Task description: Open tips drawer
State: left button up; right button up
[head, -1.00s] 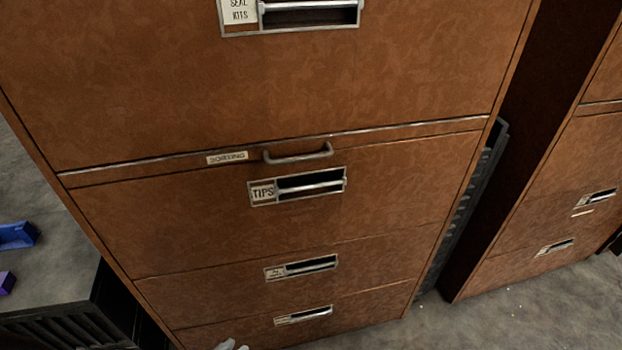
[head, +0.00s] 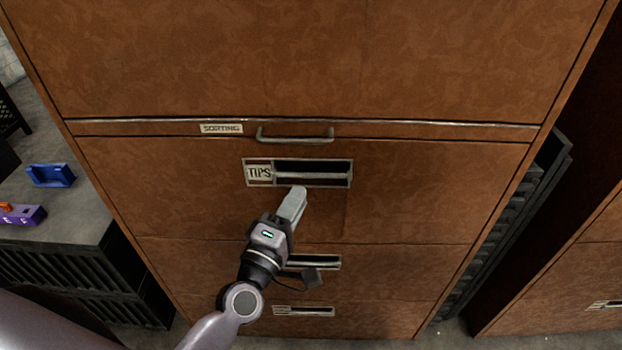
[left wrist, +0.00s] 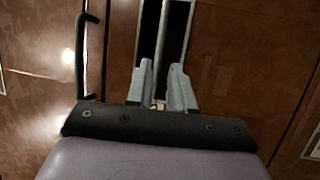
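The tips drawer (head: 400,200) is a brown front, shut, with a "TIPS" label (head: 259,173). Its recessed handle (head: 318,174) has a pale metal bar across a dark slot. In the left wrist view the handle bar (left wrist: 162,25) runs upright in its slot, in line with the gap between my fingers. My left gripper (head: 297,195) is just below and in front of this handle in the head view. Its fingers also show in the left wrist view (left wrist: 162,75); they are apart with nothing held. Whether they touch the drawer I cannot tell. My right gripper is not in view.
A strip labelled "SORTING" (head: 221,129) with a protruding pull (head: 295,136) is just above. Two lower drawers have similar handles, one (head: 320,262) partly behind my arm. A blue holder (head: 51,175) and purple holder (head: 20,214) lie at left. Another cabinet (head: 560,290) stands at right.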

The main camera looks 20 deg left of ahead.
aim_at(311, 177)
pick_arm(q)
jog(key=shift+p+x, duration=0.3)
jog(key=shift+x, duration=3.35)
jog(key=shift+r, duration=0.1)
grip_shut()
